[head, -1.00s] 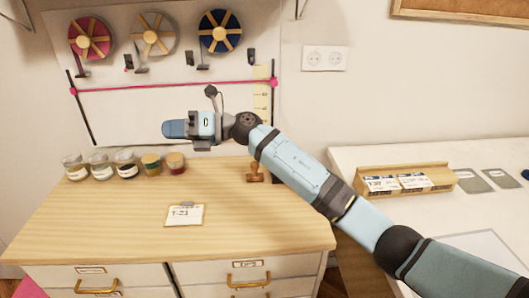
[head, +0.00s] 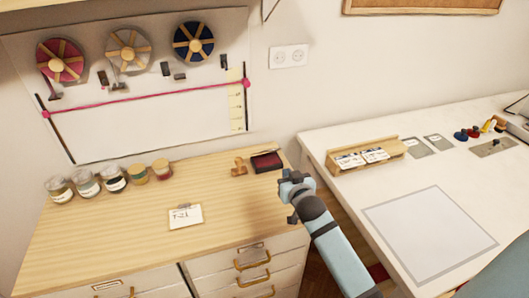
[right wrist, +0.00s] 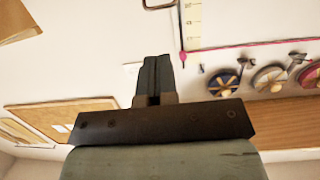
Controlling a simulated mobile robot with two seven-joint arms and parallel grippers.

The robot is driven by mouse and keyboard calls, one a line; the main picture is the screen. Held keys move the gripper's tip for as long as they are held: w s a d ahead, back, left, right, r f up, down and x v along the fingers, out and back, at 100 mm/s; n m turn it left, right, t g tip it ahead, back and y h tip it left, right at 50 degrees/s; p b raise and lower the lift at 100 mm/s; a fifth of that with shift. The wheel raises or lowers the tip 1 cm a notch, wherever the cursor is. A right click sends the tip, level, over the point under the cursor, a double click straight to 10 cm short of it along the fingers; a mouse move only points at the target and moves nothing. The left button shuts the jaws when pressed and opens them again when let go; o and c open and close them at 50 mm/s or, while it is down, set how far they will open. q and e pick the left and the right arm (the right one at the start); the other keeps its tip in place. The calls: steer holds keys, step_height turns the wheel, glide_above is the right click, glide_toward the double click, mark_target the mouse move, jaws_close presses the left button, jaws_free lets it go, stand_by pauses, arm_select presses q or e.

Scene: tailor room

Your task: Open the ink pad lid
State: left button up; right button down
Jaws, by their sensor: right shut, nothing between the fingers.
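The ink pad (head: 267,161) is a small dark box with a reddish top, at the back right of the wooden cabinet top. A wooden stamp (head: 239,167) stands just left of it. Whether the lid is open is too small to tell. My right gripper (head: 288,178) is in front of the ink pad and slightly right of it, near the cabinet's right edge, apart from the pad. In the right wrist view its fingers (right wrist: 152,75) are together and empty. My left gripper is not in view.
Several jars (head: 113,178) line the back left of the wooden cabinet top (head: 140,225). A label card (head: 186,216) lies mid-top. A white table (head: 350,200) with a wooden card holder (head: 365,155) stands to the right, across a gap.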

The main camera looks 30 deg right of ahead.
mark_target(271, 150)
steer(key=p+x, duration=0.1)
steer(key=x, duration=1.2)
steer(key=shift+w, duration=0.4)
steer(key=shift+w+r, duration=0.1)
